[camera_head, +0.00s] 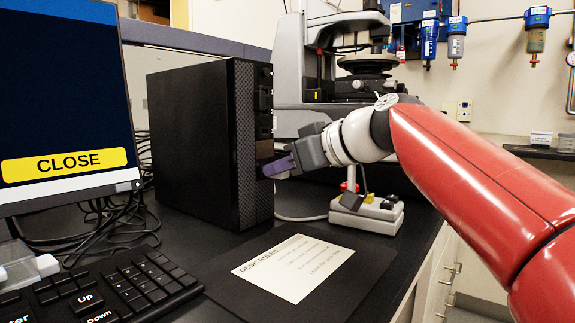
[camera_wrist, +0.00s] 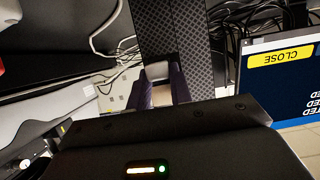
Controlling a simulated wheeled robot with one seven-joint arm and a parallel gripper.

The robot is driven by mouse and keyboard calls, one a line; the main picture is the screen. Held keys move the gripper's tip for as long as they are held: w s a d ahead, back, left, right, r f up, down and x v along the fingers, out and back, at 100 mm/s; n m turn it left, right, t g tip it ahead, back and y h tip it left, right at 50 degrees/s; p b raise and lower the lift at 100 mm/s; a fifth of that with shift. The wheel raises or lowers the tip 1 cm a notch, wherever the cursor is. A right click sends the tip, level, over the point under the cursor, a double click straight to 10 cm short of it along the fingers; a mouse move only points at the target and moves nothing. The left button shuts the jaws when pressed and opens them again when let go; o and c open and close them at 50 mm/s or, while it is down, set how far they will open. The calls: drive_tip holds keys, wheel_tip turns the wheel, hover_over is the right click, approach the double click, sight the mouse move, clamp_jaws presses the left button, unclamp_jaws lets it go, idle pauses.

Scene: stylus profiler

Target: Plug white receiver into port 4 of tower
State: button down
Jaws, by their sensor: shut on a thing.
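The black tower (camera_head: 195,140) stands upright on the desk, its narrow front strip facing right. My gripper (camera_head: 272,168) has purple fingers and is at the tower's front, about mid-height. In the wrist view, my gripper (camera_wrist: 162,92) is shut on a small pale piece, the white receiver (camera_wrist: 161,96), held between the fingers. A grey-white part (camera_wrist: 157,71) shows just beyond it, close to the tower (camera_wrist: 172,30). The fingers hide the receiver in the head view. I cannot make out port 4 or its number, nor tell whether the receiver touches a port.
A monitor (camera_head: 65,100) with a yellow CLOSE button stands left, a keyboard (camera_head: 95,290) in front of it. A DESK RULES sheet (camera_head: 293,268) lies on the desk. Cables lie left of the tower.

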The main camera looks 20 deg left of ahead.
drive_tip(key=shift+w+a, duration=0.1)
drive_tip(key=shift+a, duration=0.25)
drive_tip(key=c, duration=1.2)
unclamp_jaws()
drive_tip(key=shift+d+f, duration=0.1)
drive_tip(key=shift+d, duration=0.05)
drive_tip(key=shift+c, duration=0.3)
drive_tip(key=s+d+b, duration=0.2)
drive_tip(key=d+b, duration=0.2)
drive_tip(key=d, duration=0.2)
drive_tip(key=shift+s+d, duration=0.15)
drive_tip(key=shift+s, duration=0.2)
